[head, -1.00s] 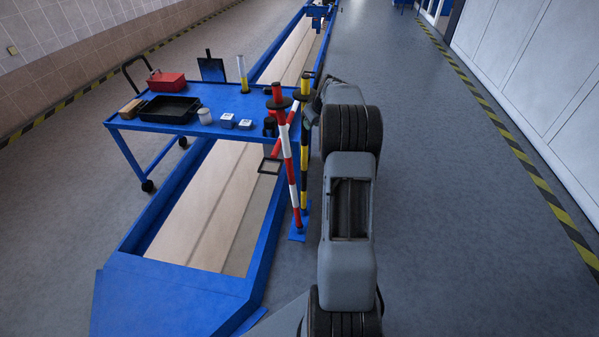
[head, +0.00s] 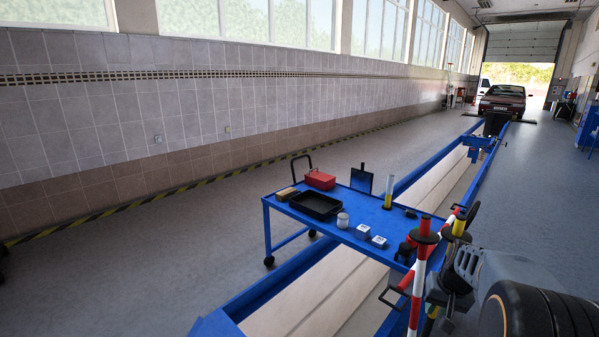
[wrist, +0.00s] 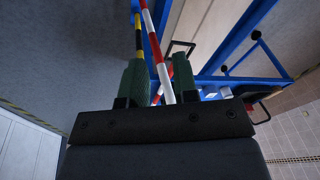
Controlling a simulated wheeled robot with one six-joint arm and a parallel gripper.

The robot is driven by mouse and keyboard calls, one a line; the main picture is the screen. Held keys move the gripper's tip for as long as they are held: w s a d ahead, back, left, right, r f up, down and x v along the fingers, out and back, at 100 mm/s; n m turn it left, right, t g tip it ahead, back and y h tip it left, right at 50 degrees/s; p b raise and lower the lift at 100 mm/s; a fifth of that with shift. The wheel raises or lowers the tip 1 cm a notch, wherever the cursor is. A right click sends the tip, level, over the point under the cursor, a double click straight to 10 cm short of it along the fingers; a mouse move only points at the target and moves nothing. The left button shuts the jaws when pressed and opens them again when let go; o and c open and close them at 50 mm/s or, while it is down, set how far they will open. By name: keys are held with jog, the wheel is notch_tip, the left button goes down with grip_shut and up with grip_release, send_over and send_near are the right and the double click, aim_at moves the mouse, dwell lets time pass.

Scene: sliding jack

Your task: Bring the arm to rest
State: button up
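My gripper (wrist: 159,68) shows in the wrist view with its two green fingers apart and nothing held between them. A red-and-white striped pole (wrist: 158,50) shows in the gap, beyond the fingers; I cannot tell how close it is. A black-and-yellow pole (wrist: 139,40) shows behind the left finger. In the head view, my grey and black arm fills the lower right, just right of the red-and-white pole (head: 418,285) and the yellow-and-black pole (head: 457,228). The fingers cannot be made out there.
A blue trolley (head: 335,232) stands over the blue-edged pit (head: 275,300), carrying a red box (head: 320,180), a black tray (head: 315,205) and small items. A blue jack (head: 480,143) spans the pit farther back. A car (head: 503,101) stands far off. Floor left of the trolley is clear.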

jog(key=s+a+r+n+p, duration=0.2)
jog(key=s+a+r, duration=0.3)
jog(key=s+a, duration=0.2)
jog(key=s+a+r+n+t+p, duration=0.1)
jog(key=s+a+r+n+p, duration=0.1)
jog(key=s+a+r, duration=0.3)
jog(key=s+a, duration=0.3)
jog(key=a, duration=0.3)
jog(key=shift+h, duration=0.3)
jog(key=shift+s, duration=0.1)
